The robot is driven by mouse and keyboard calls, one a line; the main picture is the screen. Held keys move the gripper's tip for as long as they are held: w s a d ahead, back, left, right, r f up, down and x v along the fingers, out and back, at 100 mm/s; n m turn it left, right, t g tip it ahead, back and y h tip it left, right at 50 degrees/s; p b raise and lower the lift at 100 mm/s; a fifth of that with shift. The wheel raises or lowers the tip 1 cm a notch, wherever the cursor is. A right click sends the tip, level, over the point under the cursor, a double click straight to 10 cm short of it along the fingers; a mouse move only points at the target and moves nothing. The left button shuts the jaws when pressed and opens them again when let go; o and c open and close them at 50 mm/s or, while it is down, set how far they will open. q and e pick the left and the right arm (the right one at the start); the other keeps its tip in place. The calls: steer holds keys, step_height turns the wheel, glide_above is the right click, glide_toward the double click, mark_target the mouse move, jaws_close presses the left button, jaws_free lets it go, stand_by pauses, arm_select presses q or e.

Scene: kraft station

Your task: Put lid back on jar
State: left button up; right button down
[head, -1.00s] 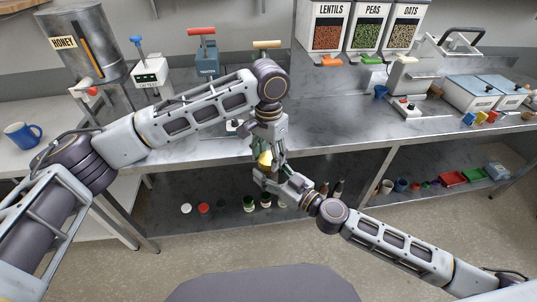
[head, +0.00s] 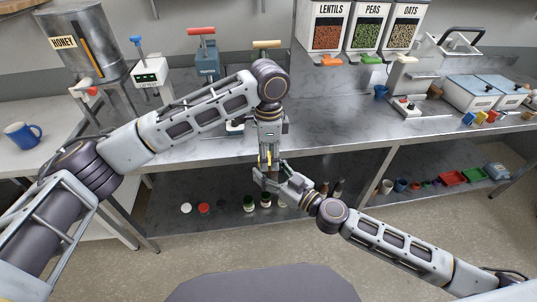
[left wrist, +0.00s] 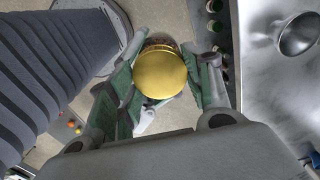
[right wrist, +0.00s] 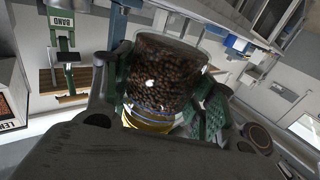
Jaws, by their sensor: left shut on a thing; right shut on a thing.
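The gold lid (left wrist: 160,75) lies between the green pads of my left gripper (left wrist: 163,85), which is shut on it. The jar (right wrist: 162,75), clear glass full of dark beans, is held between the fingers of my right gripper (right wrist: 160,100). The right wrist view is upside down, and gold shows at the jar's mouth end, so the lid is at the jar's top; whether it is fully seated I cannot tell. In the head view my left gripper (head: 269,160) points down above my right gripper (head: 268,179); the jar is mostly hidden there.
The grippers meet in front of the steel counter (head: 345,135). Several small jars and caps stand on the lower shelf (head: 228,222). A blue mug (head: 22,135) is at far left. Lentils, peas and oats dispensers (head: 368,30) stand at the back.

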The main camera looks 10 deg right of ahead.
arm_select(q)
steer(key=shift+m, duration=0.3)
steer(key=o, duration=1.1)
steer(key=shift+r, duration=2.25)
steer(key=shift+c, duration=0.3)
